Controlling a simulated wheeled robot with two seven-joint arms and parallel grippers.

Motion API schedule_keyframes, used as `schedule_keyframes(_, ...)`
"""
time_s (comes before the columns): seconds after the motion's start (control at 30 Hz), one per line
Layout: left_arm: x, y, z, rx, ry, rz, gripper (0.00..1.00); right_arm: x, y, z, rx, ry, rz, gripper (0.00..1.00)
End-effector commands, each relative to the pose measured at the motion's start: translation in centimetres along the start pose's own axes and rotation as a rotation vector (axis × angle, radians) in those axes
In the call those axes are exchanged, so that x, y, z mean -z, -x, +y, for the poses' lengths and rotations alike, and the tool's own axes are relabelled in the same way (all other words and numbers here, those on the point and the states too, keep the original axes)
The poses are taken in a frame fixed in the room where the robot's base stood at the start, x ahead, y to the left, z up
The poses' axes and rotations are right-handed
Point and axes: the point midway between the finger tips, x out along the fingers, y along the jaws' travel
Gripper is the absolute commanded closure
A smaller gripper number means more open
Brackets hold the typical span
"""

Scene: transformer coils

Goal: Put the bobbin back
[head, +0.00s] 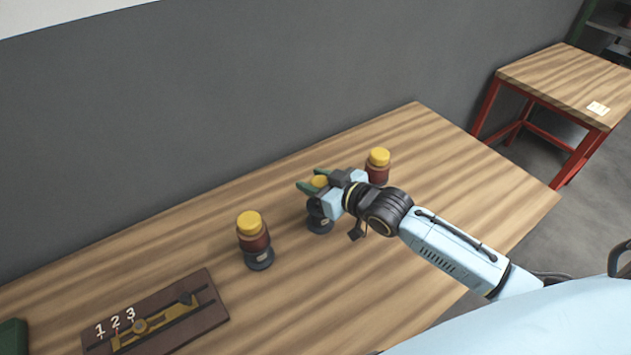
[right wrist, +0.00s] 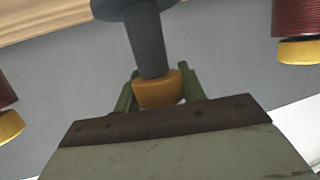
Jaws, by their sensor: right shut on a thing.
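A bobbin with a yellow top (head: 319,181) is between the fingers of my right gripper (head: 314,184), in the middle of the table. In the right wrist view, green fingers (right wrist: 160,95) are shut on its orange-yellow end (right wrist: 158,90). A bare grey post (right wrist: 147,40) with a wide round base meets that end; no red winding shows on it. The dark base (head: 320,224) stands on the table below the gripper. Whether the yellow end is fixed to the post or only touching it, I cannot tell. My left gripper is not in view.
Red-brown coils with yellow tops stand on dark bases at left (head: 254,238) and behind right (head: 377,166), close to my gripper. A dark board (head: 205,318) numbered 1 2 3 carries a yellow slider. The wooden table (head: 440,150) is clear at right.

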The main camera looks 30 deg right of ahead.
Motion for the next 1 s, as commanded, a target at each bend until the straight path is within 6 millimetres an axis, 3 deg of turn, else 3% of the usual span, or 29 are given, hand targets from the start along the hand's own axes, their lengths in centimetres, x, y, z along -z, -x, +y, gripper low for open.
schedule_keyframes(0.27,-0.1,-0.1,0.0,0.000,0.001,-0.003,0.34,0.0,-0.1,0.0,0.000,0.001,0.004,1.00)
schedule_keyframes(0.3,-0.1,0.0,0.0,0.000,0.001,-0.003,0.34,-0.1,-0.1,0.0,0.000,0.001,0.001,0.57)
schedule_keyframes(0.47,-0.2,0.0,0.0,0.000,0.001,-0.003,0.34,-0.1,-0.1,0.0,0.000,0.000,0.001,0.38)
schedule_keyframes(0.8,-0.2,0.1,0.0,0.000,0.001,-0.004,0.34,0.3,0.1,0.0,0.000,0.001,0.002,0.38)
schedule_keyframes(1.0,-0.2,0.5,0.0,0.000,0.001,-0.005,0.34,0.1,2.7,0.0,0.000,0.000,-0.001,0.38)
